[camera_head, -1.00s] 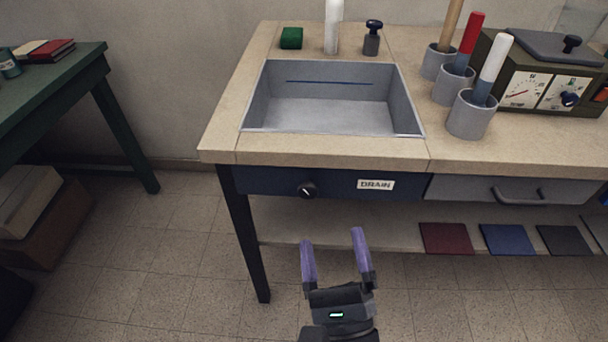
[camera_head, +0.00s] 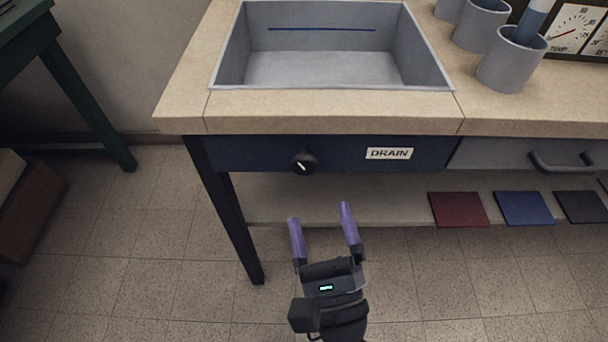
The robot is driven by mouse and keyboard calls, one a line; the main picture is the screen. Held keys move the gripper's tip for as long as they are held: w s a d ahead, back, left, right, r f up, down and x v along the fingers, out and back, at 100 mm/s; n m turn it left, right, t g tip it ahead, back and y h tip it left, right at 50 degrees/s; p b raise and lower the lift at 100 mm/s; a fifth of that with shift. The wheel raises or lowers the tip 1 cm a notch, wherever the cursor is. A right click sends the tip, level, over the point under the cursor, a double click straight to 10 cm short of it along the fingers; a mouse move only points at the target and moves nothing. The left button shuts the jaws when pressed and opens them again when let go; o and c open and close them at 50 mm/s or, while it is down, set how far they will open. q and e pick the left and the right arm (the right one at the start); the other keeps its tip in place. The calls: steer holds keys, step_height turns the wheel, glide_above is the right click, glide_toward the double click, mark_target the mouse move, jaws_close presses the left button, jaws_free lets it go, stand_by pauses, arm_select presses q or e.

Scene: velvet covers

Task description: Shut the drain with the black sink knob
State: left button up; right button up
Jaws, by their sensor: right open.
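The black sink knob (camera_head: 304,162) sits on the dark blue front panel (camera_head: 232,153) below the sink. A white pointer mark on it slants from upper left to lower right. A white label reading DRAIN (camera_head: 389,153) is on the panel to the right of the knob. The grey sink basin (camera_head: 320,69) is set in the worktop above. My right gripper (camera_head: 319,214) is open and empty, below the knob in the picture and apart from it, with its purple fingers pointing up toward the panel. My left gripper is not in view.
A grey drawer with a dark handle (camera_head: 562,162) is right of the panel. Red (camera_head: 458,209), blue (camera_head: 523,208) and black squares lie on the lower shelf. A dark table leg (camera_head: 228,220) stands left of my gripper. Grey cups (camera_head: 511,59) stand on the worktop.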

mark_target(305, 169)
steer(key=w, duration=0.3)
steer(key=w+a, duration=0.1)
steer(key=w, duration=0.2)
steer(key=w+a+b, duration=0.1)
steer(key=w, duration=0.2)
steer(key=shift+r, duration=0.25)
steer(key=shift+w, duration=0.15)
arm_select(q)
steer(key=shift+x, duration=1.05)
